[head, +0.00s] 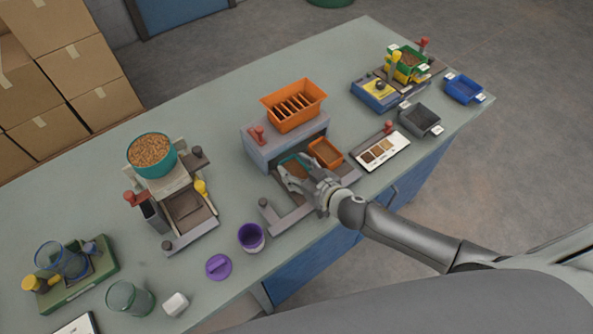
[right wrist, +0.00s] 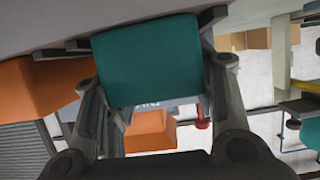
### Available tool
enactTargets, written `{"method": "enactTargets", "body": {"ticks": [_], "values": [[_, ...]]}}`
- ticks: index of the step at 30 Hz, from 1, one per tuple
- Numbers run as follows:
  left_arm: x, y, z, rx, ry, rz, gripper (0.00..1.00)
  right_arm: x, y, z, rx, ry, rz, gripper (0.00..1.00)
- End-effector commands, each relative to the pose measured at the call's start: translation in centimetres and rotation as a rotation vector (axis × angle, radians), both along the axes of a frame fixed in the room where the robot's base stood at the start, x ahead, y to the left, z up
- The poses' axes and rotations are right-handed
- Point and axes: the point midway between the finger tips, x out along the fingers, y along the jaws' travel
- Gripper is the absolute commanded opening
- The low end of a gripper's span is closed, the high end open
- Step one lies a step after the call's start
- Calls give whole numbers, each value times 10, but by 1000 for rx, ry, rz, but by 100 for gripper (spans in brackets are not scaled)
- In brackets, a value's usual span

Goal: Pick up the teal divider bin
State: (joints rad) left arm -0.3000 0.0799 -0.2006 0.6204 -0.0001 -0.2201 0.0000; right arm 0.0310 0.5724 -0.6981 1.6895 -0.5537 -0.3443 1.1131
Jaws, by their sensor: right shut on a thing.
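The teal divider bin (head: 292,166) is in the head view at the front of the grey machine with the orange slotted top, mostly hidden by my right gripper (head: 301,178). In the right wrist view, the teal bin (right wrist: 150,60) fills the space between the two fingers, one at each side. My right gripper is shut on it. I cannot tell whether the bin still touches the surface below. My left gripper is not in view.
An orange bin (head: 325,152) sits close to the right of the gripper. The orange slotted hopper (head: 293,105) stands behind on the grey machine (head: 270,148). A purple cup (head: 251,237) and purple lid (head: 218,267) are at front left. A sample card (head: 382,151) lies right.

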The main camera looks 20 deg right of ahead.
Motion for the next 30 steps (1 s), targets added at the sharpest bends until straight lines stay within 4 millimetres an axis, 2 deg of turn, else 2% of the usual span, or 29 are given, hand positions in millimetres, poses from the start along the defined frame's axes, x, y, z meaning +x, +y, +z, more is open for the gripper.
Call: {"method": "enactTargets", "body": {"ticks": [5,11,14,22,30], "values": [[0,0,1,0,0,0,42,1,0,10,0,-4,0,28],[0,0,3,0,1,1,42,-3,-1,34,-1,0,3,28],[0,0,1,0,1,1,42,-14,-3,45,0,0,2,28],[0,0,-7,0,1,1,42,-51,-9,89,0,0,3,28],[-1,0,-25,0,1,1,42,-103,-19,110,0,3,2,28]]}}
